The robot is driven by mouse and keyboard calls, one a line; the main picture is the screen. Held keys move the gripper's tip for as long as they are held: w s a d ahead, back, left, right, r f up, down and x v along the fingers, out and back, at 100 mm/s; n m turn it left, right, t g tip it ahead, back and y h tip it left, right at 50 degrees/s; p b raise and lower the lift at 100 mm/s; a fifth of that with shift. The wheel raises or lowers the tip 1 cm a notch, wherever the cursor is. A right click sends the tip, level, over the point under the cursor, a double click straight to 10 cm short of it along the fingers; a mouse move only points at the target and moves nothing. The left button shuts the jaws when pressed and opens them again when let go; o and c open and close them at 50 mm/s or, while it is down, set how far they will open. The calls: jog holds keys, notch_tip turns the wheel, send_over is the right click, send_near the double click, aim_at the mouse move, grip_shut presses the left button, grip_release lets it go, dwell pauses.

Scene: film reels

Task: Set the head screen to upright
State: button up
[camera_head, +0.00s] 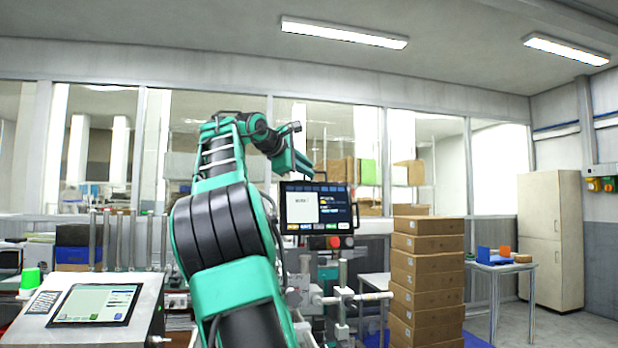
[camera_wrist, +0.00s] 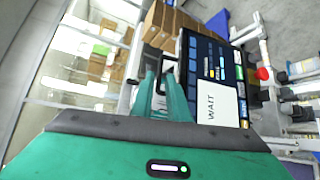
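The head screen (camera_head: 316,208) is a dark, framed panel showing a white window and coloured buttons. A red button (camera_head: 334,242) sits below it. In the head view it faces me and looks close to upright; its exact tilt is hard to tell. In the wrist view the screen (camera_wrist: 215,82) lies sideways, with the word WAIT on it. A black handle (camera_wrist: 164,68) stands at its top edge. My gripper (camera_head: 307,172) is at the screen's top edge, by the handle. In the wrist view its green fingers (camera_wrist: 161,78) are apart, with the handle at their tips. Contact is unclear.
A tall stack of cardboard boxes (camera_head: 427,280) stands right of the screen. A slanted console (camera_head: 96,304) with a tablet is at lower left. Metal rails and posts lie below the screen.

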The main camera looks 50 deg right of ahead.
jog(key=shift+x, duration=2.45)
jog(key=shift+s, duration=0.1)
grip_shut()
